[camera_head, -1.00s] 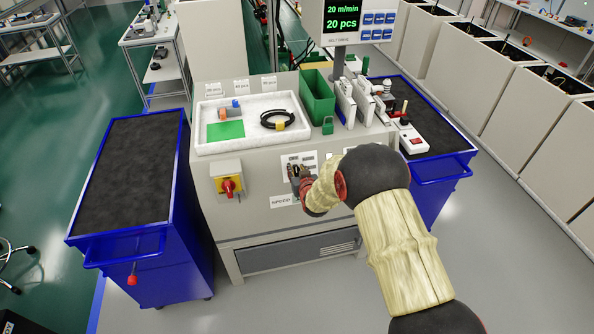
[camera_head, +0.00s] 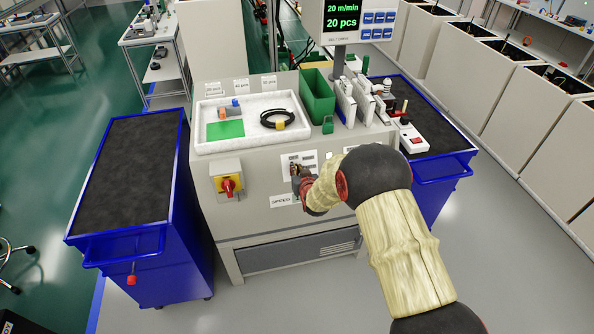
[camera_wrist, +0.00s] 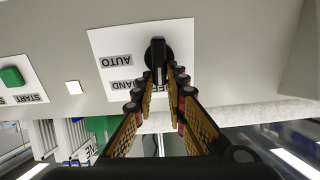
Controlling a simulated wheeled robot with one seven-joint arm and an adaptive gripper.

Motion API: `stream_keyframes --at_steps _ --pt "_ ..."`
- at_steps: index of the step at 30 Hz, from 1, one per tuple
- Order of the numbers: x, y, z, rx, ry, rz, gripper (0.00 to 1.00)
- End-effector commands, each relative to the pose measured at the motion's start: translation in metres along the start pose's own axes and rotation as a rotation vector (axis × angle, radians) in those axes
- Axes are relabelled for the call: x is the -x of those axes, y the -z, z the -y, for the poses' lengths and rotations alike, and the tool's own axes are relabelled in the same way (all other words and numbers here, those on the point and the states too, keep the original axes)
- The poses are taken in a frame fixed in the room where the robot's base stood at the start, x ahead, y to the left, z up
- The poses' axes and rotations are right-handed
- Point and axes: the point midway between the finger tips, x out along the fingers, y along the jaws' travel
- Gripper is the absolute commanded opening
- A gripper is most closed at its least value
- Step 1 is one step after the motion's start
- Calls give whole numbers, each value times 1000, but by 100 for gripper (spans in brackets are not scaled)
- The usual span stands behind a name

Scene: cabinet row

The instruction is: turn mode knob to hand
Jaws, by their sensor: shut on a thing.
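The mode knob (camera_wrist: 157,52) is black, with a raised bar handle, on a white label plate (camera_wrist: 104,40) on the machine's front. The wrist view shows this upside down, with AUTO (camera_wrist: 115,61) and HAND (camera_wrist: 121,86) printed to the left of the knob. The handle bar lies nearly vertical in that view. My gripper (camera_wrist: 161,78) is shut on the handle, with its fingertips on either side of it. In the head view my gripper (camera_head: 299,176) is at the panel and hides most of the knob.
A red and yellow switch (camera_head: 228,186) sits left of the label plate. A white tray (camera_head: 203,143) and a green bin (camera_head: 317,98) stand on top of the machine. A blue cart (camera_head: 180,160) stands at left. A green START button (camera_wrist: 11,76) shows in the wrist view.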

Motion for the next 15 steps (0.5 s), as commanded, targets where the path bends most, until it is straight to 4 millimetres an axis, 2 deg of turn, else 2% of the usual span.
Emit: stream_keyframes --at_steps 15 --pt "-1 -3 -9 -391 1 -3 0"
